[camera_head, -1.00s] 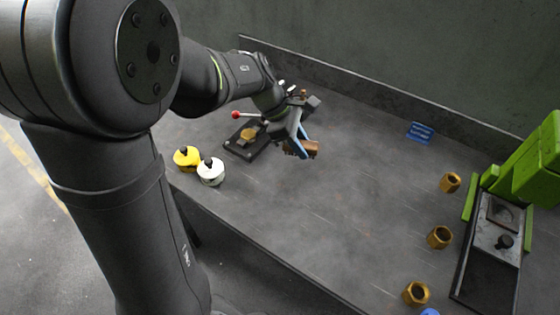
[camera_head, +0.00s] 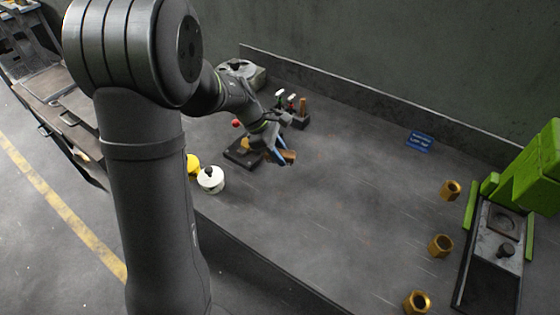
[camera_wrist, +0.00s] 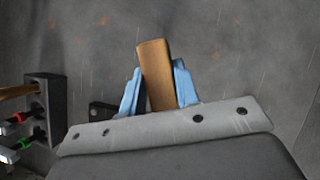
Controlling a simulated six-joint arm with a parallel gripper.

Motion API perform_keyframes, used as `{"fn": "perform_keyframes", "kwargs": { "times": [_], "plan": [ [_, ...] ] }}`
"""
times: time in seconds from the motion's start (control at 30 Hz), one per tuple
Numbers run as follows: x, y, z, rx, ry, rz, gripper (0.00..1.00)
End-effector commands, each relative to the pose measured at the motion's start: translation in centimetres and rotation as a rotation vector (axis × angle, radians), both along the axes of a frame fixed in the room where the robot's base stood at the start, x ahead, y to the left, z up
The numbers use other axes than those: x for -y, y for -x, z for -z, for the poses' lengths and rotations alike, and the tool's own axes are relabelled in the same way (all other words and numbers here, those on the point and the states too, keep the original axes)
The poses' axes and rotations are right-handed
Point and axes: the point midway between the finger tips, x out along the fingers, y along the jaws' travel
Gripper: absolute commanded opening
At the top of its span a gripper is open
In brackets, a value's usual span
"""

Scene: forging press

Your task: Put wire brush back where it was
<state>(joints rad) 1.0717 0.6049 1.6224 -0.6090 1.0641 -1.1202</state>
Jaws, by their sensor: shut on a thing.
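The wire brush shows as a brown wooden block (camera_wrist: 154,75) between the blue fingers of my gripper (camera_wrist: 158,90) in the wrist view. Its bristles cannot be made out. In the head view my gripper (camera_head: 280,153) is shut on the brush (camera_head: 289,156), above the grey table near the back left. A dark tool rack (camera_head: 300,122) stands just behind my gripper, holding a wooden-handled tool and tools with red and green parts. The rack (camera_wrist: 46,105) also shows at the left of the wrist view. A blue plate (camera_head: 419,141) with white writing lies apart at the back right.
A black fixture (camera_head: 240,155) with a red knob is left of my gripper. A white pot (camera_head: 210,179) and a yellow pot (camera_head: 193,164) stand near the front edge. Brass hex pieces (camera_head: 440,245) and a green press (camera_head: 530,170) are at right. The table middle is clear.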

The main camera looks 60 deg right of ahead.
Motion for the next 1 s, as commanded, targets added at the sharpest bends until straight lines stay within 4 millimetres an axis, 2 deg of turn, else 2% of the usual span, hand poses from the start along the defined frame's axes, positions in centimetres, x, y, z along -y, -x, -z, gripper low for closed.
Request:
{"fn": "perform_keyframes", "kwargs": {
  "times": [0.27, 0.67, 0.7, 0.77, 1.0],
  "plan": [
    [0.0, 0.0, 3.6, -0.002, -0.002, -0.001, 0.11],
    [0.0, 0.0, 4.2, -0.001, -0.001, 0.000, 0.11],
    [0.0, 0.0, 4.1, 0.000, 0.000, 0.000, 0.37],
    [0.0, 0.0, 4.1, 0.000, 0.000, 0.000, 0.48],
    [0.0, 0.0, 4.1, 0.000, 0.000, 0.000, 0.51]
  ]
}}
